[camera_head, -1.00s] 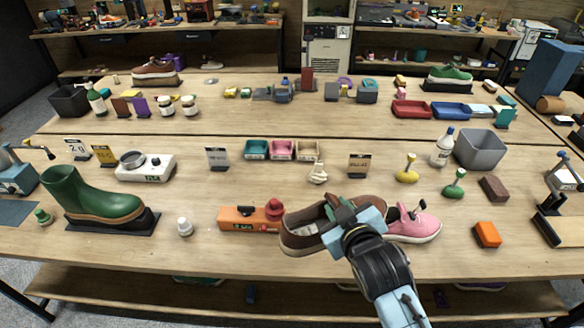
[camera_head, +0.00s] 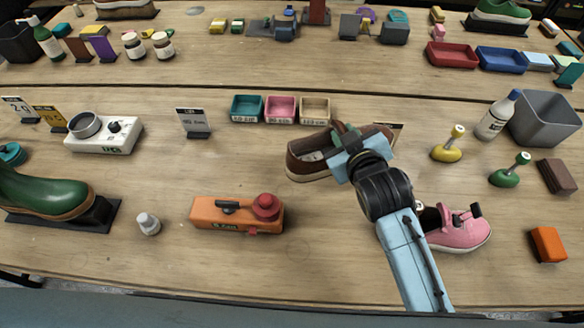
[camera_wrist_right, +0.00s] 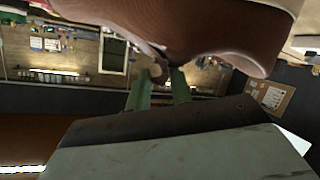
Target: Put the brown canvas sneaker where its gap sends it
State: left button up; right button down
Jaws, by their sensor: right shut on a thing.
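The brown canvas sneaker (camera_head: 308,160) has a pale sole and hangs over the table's middle, just in front of the small trays. My right gripper (camera_head: 350,138) is shut on its upper; the sneaker also fills the top of the right wrist view (camera_wrist_right: 215,28), above the green fingers (camera_wrist_right: 160,92). Small trays stand in a row behind it: teal (camera_head: 247,109), pink (camera_head: 282,110) and tan (camera_head: 314,111), with labels too small to read surely. An orange gauge-like block (camera_head: 225,214) with a red knob lies front left of the sneaker. My left gripper is out of view.
A pink sneaker (camera_head: 462,230) lies partly behind my right arm. A card stand (camera_head: 193,121) is left of the trays; another is mostly hidden behind the gripper. A green boot (camera_head: 45,195), white device (camera_head: 103,135) and white bottle (camera_head: 148,223) stand left; yellow (camera_head: 448,150) and green (camera_head: 508,176) handled tools right.

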jog(key=shift+w+p, duration=0.15)
jog(key=shift+p, duration=0.2)
jog(key=p, duration=0.3)
jog(key=shift+s+r+p, duration=0.3)
jog(key=shift+r+p, duration=0.1)
jog(key=shift+d+f+p, duration=0.1)
jog(key=shift+f+p, duration=0.15)
jog(key=shift+p, duration=0.35)
notch_tip(320, 180, down, 6)
jog(key=shift+s+r+b, duration=0.1)
jog(key=shift+b, duration=0.3)
jog(key=shift+f+b, duration=0.4)
jog(key=shift+f, duration=1.8)
jog(key=shift+f, duration=0.1)
jog(key=c, duration=1.7)
grip_release()
jog(key=shift+f, duration=0.15)
jog(key=o, duration=0.4)
jog(key=shift+o, duration=0.2)
